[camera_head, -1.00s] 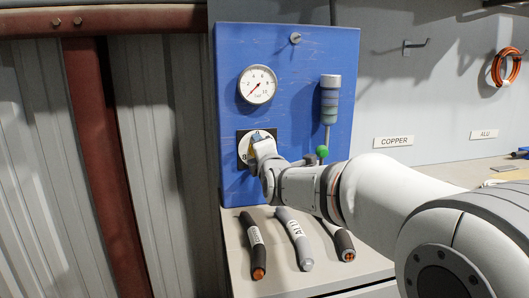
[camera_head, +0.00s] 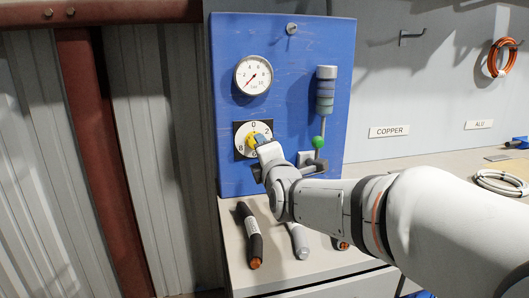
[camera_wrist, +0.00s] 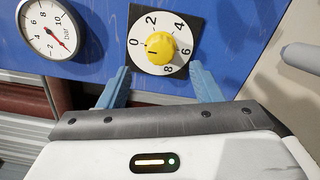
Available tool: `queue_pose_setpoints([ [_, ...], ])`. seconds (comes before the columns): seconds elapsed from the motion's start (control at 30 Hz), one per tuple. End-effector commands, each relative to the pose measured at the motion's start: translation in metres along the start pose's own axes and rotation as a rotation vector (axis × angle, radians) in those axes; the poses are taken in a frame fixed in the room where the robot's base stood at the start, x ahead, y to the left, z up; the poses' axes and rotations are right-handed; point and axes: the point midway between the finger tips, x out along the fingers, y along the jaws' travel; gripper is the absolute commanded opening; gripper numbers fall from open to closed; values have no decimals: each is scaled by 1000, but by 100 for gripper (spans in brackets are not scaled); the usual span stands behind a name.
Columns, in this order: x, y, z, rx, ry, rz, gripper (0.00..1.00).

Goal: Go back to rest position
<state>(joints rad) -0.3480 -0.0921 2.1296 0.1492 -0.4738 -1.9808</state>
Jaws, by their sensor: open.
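My gripper (camera_head: 262,141) is in front of the blue panel (camera_head: 297,55), close to the yellow knob (camera_head: 252,140) on its white numbered dial (camera_head: 240,131). In the wrist view the fingers of my gripper (camera_wrist: 160,68) are spread, with nothing between them. The yellow knob (camera_wrist: 161,47) lies just beyond the fingertips and looks clear of them. Its dark mark points toward the 0.
A pressure gauge (camera_head: 253,75) sits above the dial. A green-knobbed lever (camera_head: 318,142) and striped cylinder (camera_head: 325,90) stand right of it. Cable pieces (camera_head: 250,235) lie on the cabinet below my arm. A white coil (camera_head: 500,183) lies on the bench at right.

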Motion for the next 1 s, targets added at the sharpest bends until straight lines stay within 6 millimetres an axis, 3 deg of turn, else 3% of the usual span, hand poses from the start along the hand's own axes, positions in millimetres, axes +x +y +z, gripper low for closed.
queue_pose_setpoints([
  [0.17,-3,3,4,30,3,-22,59],
  [0.37,-31,10,31,308,3,-224,59],
  [0.67,-128,3,74,948,-236,-683,59],
  [1.0,-268,16,100,1537,-862,-1029,59],
])
